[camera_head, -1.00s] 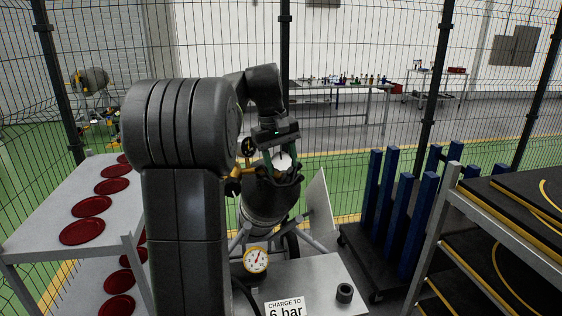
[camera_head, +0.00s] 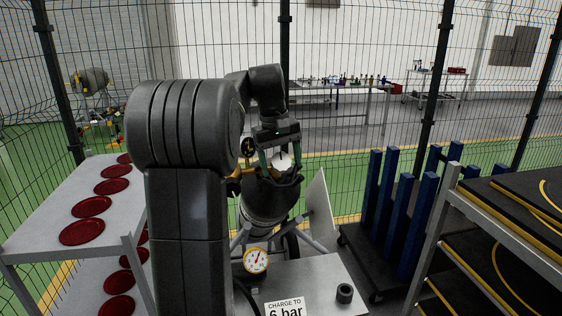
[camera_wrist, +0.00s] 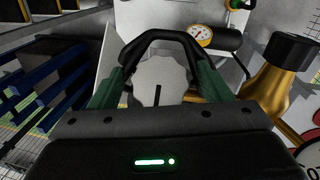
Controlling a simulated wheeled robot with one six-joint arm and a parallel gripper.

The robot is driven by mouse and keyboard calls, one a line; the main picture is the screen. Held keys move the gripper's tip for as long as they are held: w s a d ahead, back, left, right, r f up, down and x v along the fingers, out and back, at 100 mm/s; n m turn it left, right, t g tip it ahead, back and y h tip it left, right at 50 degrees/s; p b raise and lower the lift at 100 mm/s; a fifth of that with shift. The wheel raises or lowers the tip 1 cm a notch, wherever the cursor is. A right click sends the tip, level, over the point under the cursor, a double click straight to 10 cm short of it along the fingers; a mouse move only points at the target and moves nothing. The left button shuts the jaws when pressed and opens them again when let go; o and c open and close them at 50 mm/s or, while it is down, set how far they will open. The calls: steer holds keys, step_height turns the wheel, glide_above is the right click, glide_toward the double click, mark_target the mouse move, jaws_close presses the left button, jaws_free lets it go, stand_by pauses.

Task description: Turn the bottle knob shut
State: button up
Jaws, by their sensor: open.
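The bottle knob (camera_wrist: 160,80) is a pale grey, scalloped disc with a dark line on its face. In the wrist view it sits between the two green fingers of my gripper (camera_wrist: 162,90). In the head view the knob (camera_head: 282,161) shows as a white disc at the top of the dark bottle (camera_head: 266,200). My gripper (camera_head: 280,160) is open around the knob; whether a finger touches it I cannot tell. A dark curved guard or handle (camera_wrist: 160,38) arches beyond the knob in the wrist view.
A gauge (camera_head: 256,260) and a "CHARGE TO 6 bar" sign (camera_head: 285,307) are on the grey cart in front. A shelf with red discs (camera_head: 92,206) stands left. Blue posts (camera_head: 400,215) and a rack with black mats (camera_head: 510,200) stand right. A brass fitting (camera_wrist: 268,85) is beside my gripper.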

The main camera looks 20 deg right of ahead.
mark_target(274, 160)
steer(key=shift+r, duration=0.1)
step_height(274, 160, up, 13)
steer(key=a, duration=0.2)
steer(key=shift+w+r, duration=0.15)
steer(key=shift+r, duration=0.05)
steer(key=shift+f, duration=0.1)
stand_by(0.4)
steer(key=f, duration=0.4)
steer(key=d+f, duration=0.1)
steer(key=f, duration=0.4)
steer(key=d+f, duration=0.1)
steer(key=f, duration=0.3)
steer(key=shift+f, duration=0.2)
steer(key=shift+r, duration=0.1)
